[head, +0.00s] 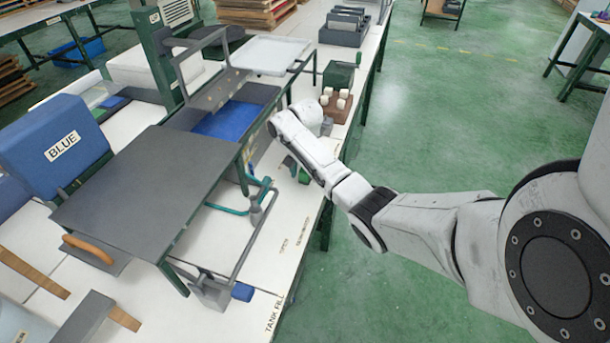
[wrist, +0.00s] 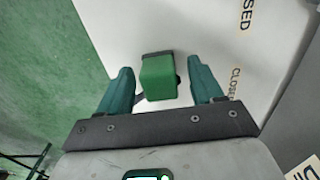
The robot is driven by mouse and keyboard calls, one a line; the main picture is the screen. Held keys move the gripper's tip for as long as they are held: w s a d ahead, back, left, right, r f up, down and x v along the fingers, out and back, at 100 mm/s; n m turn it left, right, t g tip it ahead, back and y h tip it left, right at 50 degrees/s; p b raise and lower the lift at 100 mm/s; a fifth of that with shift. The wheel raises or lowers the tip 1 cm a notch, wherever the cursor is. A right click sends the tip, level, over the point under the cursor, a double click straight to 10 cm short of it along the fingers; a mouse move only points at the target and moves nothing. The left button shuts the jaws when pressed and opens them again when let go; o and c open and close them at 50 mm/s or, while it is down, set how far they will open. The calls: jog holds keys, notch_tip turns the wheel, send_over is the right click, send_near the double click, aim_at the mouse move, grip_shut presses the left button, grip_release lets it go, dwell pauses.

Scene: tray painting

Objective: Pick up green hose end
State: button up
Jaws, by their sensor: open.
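The green hose end (wrist: 160,78) shows in the wrist view as a bright green block with a dark part behind it, over the white tabletop. My gripper (wrist: 160,66) is open, with one dark teal finger on each side of the green block. Gaps show between the block and both fingers, so it is not gripped. In the head view my arm reaches over the table edge, and small green parts show beside its far end; I cannot tell hose end from fingers there.
The white table (head: 262,263) carries printed labels. A dark flat panel (head: 150,185) on green legs stands left of my arm, with a teal pipe (head: 230,210) beside it. A brown block with white knobs (head: 336,107) stands beyond my arm. Open green floor lies right.

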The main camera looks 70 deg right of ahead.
jog(key=shift+f, duration=0.35)
jog(key=shift+c, duration=0.2)
jog(key=c, duration=0.9)
jog(key=shift+r, duration=0.1)
jog(key=shift+c, duration=0.3)
